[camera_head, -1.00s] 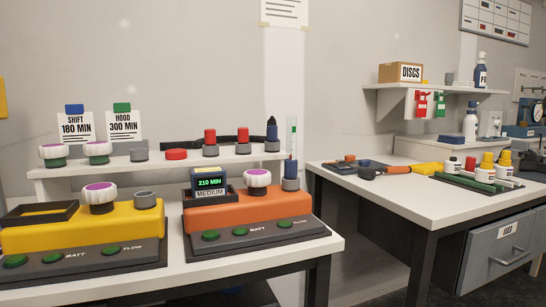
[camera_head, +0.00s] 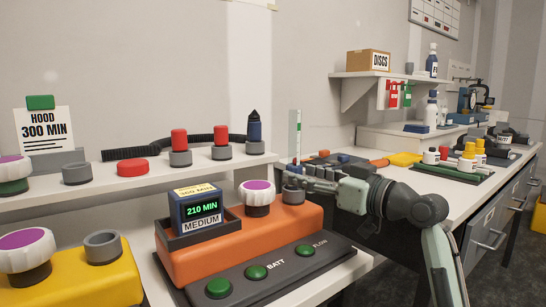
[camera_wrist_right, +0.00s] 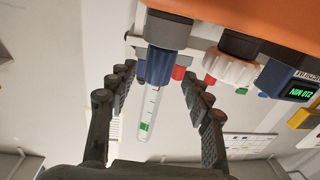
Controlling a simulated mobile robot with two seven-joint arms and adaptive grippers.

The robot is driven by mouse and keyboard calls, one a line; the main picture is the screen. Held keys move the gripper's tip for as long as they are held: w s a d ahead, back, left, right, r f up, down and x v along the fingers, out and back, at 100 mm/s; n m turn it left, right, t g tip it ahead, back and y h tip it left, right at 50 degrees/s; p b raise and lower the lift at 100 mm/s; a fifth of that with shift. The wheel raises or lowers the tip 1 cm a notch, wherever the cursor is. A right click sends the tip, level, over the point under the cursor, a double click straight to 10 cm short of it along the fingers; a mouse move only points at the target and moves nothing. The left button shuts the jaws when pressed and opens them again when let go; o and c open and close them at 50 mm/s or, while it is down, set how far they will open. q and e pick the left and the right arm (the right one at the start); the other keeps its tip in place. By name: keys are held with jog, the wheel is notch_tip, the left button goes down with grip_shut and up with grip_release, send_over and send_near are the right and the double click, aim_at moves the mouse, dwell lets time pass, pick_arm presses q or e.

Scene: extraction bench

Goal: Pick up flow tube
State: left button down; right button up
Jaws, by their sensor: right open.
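The flow tube is a clear tube (camera_head: 294,128) with a green band and a blue lower body. It stands upright in a grey socket (camera_head: 293,194) at the right end of the orange unit (camera_head: 240,240). In the right wrist view the flow tube (camera_wrist_right: 158,67) appears upside down, its blue body in the grey socket. My right gripper (camera_head: 300,178) is at the blue body, which it partly hides in the head view. In the wrist view my right gripper (camera_wrist_right: 158,76) is open, with a finger on each side of the tube. My left gripper is out of view.
A display block (camera_head: 200,211) and a white-purple knob (camera_head: 257,197) sit on the orange unit. A shelf (camera_head: 120,180) behind holds red and blue capped parts in grey sockets. A second bench (camera_head: 440,185) with bottles lies at the right.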

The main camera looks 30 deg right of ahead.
jog(key=shift+w+a+r, duration=0.1)
jog(key=shift+w+r, duration=0.1)
jog(key=shift+w, duration=0.45)
jog(key=w, duration=0.2)
jog(key=w+p, duration=0.1)
jog(key=w, duration=0.1)
jog(key=w+a, duration=0.1)
jog(key=w, duration=0.1)
jog(key=shift+f, duration=0.25)
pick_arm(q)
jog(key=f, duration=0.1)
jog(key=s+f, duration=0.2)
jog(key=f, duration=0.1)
pick_arm(e)
grip_shut()
